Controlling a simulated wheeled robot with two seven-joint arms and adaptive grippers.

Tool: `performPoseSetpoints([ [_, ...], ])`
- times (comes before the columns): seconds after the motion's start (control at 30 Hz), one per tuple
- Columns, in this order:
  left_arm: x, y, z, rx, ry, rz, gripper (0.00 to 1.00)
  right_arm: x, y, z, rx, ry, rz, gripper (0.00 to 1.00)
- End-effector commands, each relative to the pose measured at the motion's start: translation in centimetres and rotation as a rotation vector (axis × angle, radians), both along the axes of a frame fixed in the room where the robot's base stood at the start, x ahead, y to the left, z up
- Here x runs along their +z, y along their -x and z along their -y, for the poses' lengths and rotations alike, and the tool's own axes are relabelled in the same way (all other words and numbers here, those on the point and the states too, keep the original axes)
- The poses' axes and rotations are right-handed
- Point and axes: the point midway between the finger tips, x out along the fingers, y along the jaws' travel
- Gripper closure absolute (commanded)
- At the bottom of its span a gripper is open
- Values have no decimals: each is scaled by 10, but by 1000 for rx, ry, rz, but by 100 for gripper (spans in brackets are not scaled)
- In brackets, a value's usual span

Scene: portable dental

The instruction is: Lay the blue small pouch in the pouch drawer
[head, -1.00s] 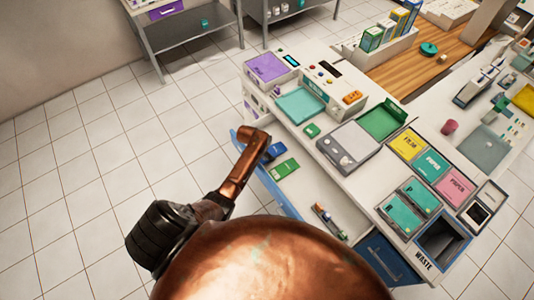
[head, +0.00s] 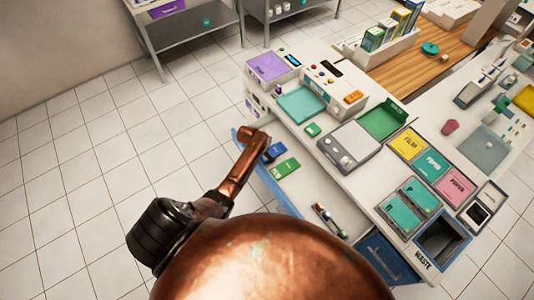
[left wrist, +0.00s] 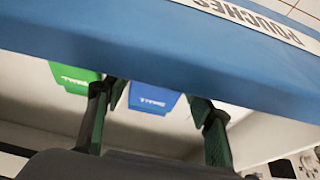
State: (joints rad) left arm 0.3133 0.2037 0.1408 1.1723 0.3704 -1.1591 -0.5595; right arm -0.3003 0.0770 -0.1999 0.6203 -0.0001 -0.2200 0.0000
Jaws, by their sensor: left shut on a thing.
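The blue small pouch (left wrist: 152,97) lies between the two fingers of my left gripper (left wrist: 155,97) in the left wrist view, and the gripper is shut on it. In the head view the blue pouch (head: 274,151) shows just right of my copper arm end, inside the open pouch drawer (head: 308,190). The drawer's blue front (left wrist: 130,35), labelled POUCHES, crosses the top of the left wrist view and hides part of the pouch. The left fingertips are hidden in the head view. My right gripper is not in view.
A green pouch (head: 285,168) lies in the drawer beside the blue one; it also shows in the left wrist view (left wrist: 74,75). Small slim items (head: 328,220) lie farther along the drawer. Above is the white counter with a scale (head: 350,148), trays and a waste bin (head: 440,240).

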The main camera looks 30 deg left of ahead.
Motion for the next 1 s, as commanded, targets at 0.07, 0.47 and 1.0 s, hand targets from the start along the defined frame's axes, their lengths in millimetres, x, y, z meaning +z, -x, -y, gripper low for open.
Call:
performPoseSetpoints([
  [0.07,0,-1,0,0,0,1,75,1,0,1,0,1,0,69],
  [0.47,-1,-1,0,0,0,1,47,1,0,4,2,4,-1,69],
  [1.0,-1,0,0,0,0,0,30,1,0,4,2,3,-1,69],
])
